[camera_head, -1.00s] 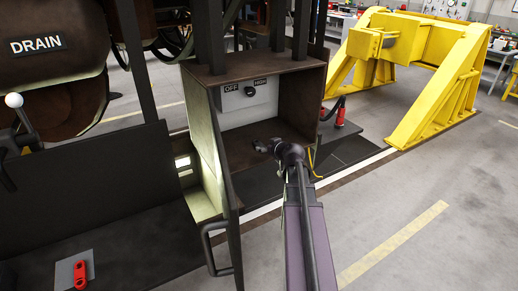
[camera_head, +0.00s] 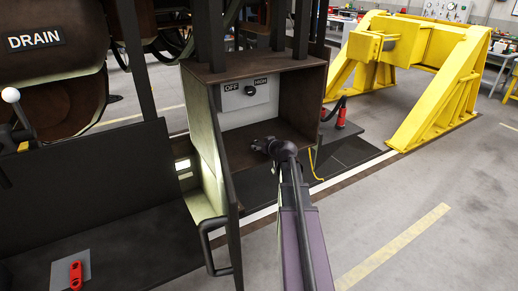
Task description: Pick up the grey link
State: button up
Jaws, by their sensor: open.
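My gripper (camera_head: 260,146) is at the mouth of the open dark box, low in front of the panel. It is small and dark here, and I see nothing held in it. I cannot make out a grey link in this view; the arm and gripper cover part of the box floor.
The dark box (camera_head: 268,72) has side walls around the gripper and a panel (camera_head: 248,105) marked OFF and HIGH. A door with a handle (camera_head: 205,245) stands open at its left. A yellow stand (camera_head: 440,95) is at the right, with clear floor before it.

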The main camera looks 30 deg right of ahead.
dwell(0.3)
grip_shut()
jog(key=shift+r, duration=0.2)
